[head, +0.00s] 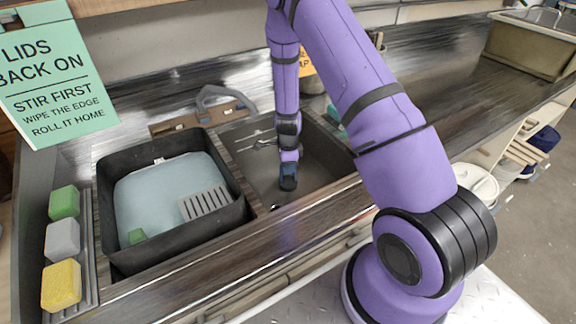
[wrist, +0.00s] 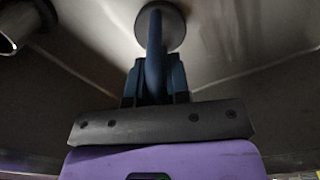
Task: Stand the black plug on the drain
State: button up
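My gripper (head: 288,180) points down into the grey sink basin (head: 328,165). The fingertips seem to be above the basin floor. A small dark oval (head: 275,207) shows low in the basin in the head view, just below my gripper; I cannot tell whether it is the drain or the plug.
A dark tub (head: 120,245) with pale blue liquid and a slotted grey piece (head: 206,204) stands left of the basin. Green (head: 64,202), grey (head: 62,239) and yellow (head: 61,286) sponges lie further left. A grey tap (head: 222,97) is behind.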

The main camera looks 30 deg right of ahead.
jog(key=o, duration=0.3)
jog(key=shift+r, duration=0.15)
jog(key=s+a+r+n+t, duration=0.1)
jog(key=r+n, duration=0.1)
jog(key=r, duration=0.7)
jog(key=s+a+r+n+y, duration=0.1)
jog(key=s+a+r+n, duration=0.1)
jog(key=r, duration=0.7)
jog(key=s+a+r+n+t, duration=0.1)
jog(key=r+n, duration=0.1)
jog(key=r, duration=0.7)
jog(key=s+a+r+n+t, duration=0.1)
jog(key=s+a+r+n, duration=0.1)
jog(key=s+r+n, duration=0.5)
jog(key=s+a+r+n+t, duration=0.1)
jog(key=s+a+r+n, duration=0.15)
jog(key=s+r, duration=0.65)
jog(key=s+r+n, duration=0.2)
jog(key=s+n, duration=0.1)
jog(key=s, duration=0.2)
jog(key=s+r+n+t+h, duration=0.1)
jog(key=s+r+n, duration=0.1)
jog(key=s+n, duration=0.2)
jog(key=shift+s+d+r, duration=0.25)
jog(key=shift+s+r, duration=0.05)
jog(key=shift+s, duration=0.5)
